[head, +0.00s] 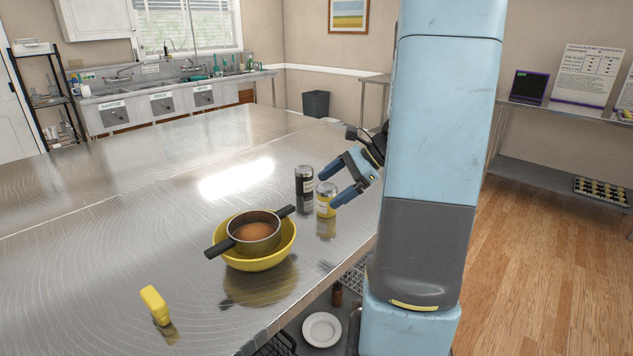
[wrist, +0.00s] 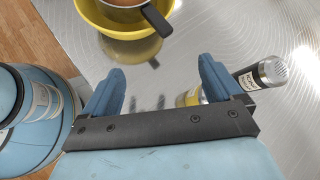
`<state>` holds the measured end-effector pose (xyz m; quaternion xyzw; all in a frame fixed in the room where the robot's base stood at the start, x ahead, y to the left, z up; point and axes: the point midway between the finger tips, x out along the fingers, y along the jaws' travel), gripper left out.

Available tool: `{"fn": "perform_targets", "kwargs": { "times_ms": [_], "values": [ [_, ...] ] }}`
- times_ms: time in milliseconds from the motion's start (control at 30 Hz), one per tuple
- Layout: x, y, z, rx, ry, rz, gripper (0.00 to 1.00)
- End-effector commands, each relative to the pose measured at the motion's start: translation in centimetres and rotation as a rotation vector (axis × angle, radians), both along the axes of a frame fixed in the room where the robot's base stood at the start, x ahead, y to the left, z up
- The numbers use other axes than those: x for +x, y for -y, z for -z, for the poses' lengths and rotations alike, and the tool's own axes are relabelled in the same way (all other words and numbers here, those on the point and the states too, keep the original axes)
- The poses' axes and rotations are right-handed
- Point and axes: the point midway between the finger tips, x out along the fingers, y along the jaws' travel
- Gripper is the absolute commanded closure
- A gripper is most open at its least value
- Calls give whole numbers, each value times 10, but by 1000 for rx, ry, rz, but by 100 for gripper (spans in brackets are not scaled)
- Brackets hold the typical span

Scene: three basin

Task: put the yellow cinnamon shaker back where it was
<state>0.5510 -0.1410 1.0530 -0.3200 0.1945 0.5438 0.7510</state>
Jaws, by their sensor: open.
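The yellow cinnamon shaker (head: 326,201), with a silver lid, stands upright on the steel table beside a dark shaker (head: 304,186). My gripper (head: 333,185) is open and empty, with its blue fingers close to the yellow shaker at its upper right. In the wrist view, a small part of the yellow shaker (wrist: 187,98) shows by the base of the right finger, which hides much of it. The dark shaker (wrist: 262,75) shows beyond that finger. I cannot tell whether a finger touches the yellow shaker.
A yellow bowl (head: 271,262) holding a dark-handled pot (head: 257,236) stands left of the shakers. A small yellow object (head: 155,305) lies near the front left. The table's right edge is close to the shakers. The table's far left is clear.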

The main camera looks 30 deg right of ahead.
Motion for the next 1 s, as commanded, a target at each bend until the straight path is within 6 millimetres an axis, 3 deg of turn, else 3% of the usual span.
{"fn": "perform_targets", "kwargs": {
  "times_ms": [100, 400, 700, 1000],
  "values": [
    [-14, -35, -19, -138, 52, -161, 8],
    [-59, -94, -53, -475, 205, -542, 8],
    [-105, -129, -82, -815, 400, -897, 8],
    [-145, -145, -110, -1140, 617, -1193, 8]
  ]
}}
